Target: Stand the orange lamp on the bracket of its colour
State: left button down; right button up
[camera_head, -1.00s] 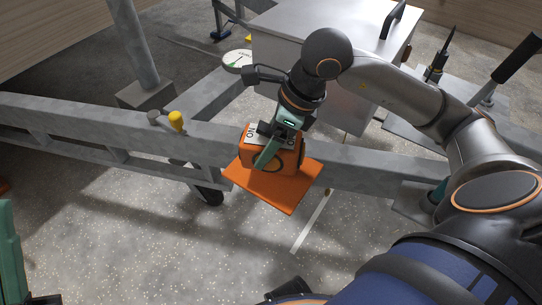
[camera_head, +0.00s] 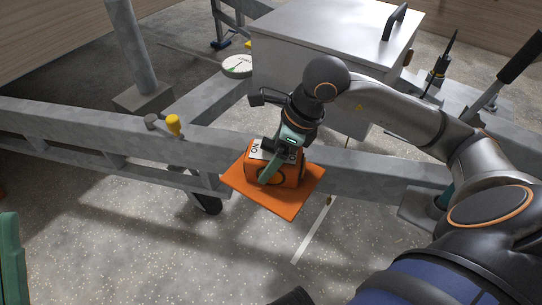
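The orange lamp (camera_head: 291,172) is a boxy block with a pale lettered label on top and a dark round shape on its front. My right gripper (camera_head: 274,163) comes down from above and is shut on it, with one teal finger across the front face. The far finger is hidden. The lamp is upright over the orange bracket (camera_head: 290,205), a flat plate at the grey beam. Its underside is at or very close to the plate; I cannot tell whether they touch. My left gripper is not clearly in view.
The grey beam (camera_head: 75,122) carries a yellow-capped knob (camera_head: 173,125) left of the bracket. A large metal box (camera_head: 325,40) with a black handle and a round white gauge (camera_head: 237,65) are behind. An unclear teal-green part (camera_head: 12,260) is at the left edge.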

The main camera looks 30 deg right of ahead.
jog(key=shift+o, duration=0.6)
jog(key=shift+r, duration=0.1)
jog(key=shift+r, duration=0.2)
jog(key=p+v, duration=0.3)
jog(key=v, duration=0.7)
jog(key=shift+s+d+r+p, duration=0.1)
jog(key=shift+d+r+p, duration=0.05)
jog(key=shift+r+p, duration=0.2)
jog(key=shift+s+d+r, duration=0.15)
jog(key=shift+s+r, duration=0.05)
jog(key=shift+r, duration=0.3)
